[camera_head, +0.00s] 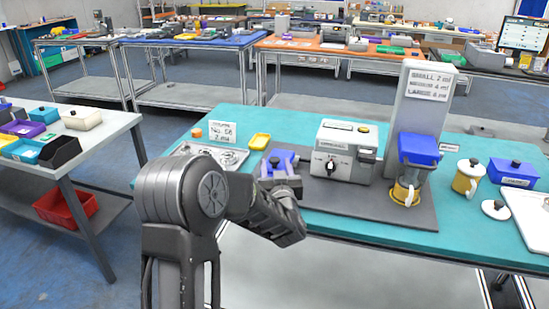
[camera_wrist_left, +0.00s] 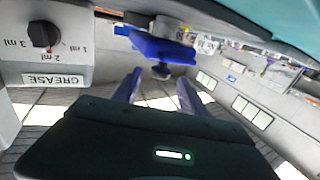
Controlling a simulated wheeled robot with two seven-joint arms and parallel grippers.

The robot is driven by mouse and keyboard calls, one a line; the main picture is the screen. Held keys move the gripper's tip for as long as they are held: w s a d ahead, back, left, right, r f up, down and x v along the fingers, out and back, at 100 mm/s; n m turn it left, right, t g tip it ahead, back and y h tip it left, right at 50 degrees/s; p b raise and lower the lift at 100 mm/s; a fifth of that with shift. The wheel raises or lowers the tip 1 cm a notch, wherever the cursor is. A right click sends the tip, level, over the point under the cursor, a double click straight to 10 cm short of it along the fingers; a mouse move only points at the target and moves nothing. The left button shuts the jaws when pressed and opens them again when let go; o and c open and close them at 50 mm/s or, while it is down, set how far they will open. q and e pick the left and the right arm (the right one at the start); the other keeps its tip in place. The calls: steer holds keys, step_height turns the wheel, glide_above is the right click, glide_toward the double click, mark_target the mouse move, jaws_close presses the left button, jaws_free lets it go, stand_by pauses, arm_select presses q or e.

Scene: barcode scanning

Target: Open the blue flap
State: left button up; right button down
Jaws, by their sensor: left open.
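A blue flap (camera_head: 281,157) with a small dark knob sits on the teal table, left of the white grease machine. It also shows in the left wrist view (camera_wrist_left: 165,48), which looks upside down, with its knob just beyond the fingertips. My left gripper (camera_head: 280,178) is at the near side of the flap, partly hidden by my own arm. In the left wrist view its two fingers (camera_wrist_left: 158,88) are spread apart and point at the knob, with nothing between them. Whether they touch the knob I cannot tell. My right gripper is out of view.
The grease machine (camera_head: 345,150) with a black dial stands close to the right of the flap. A tall grey dispenser (camera_head: 421,105) with a blue hopper stands farther right.

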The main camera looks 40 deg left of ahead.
mark_target(275, 162)
arm_select(q)
steer(key=x, duration=0.4)
jaws_close()
stand_by(0.5)
stand_by(0.9)
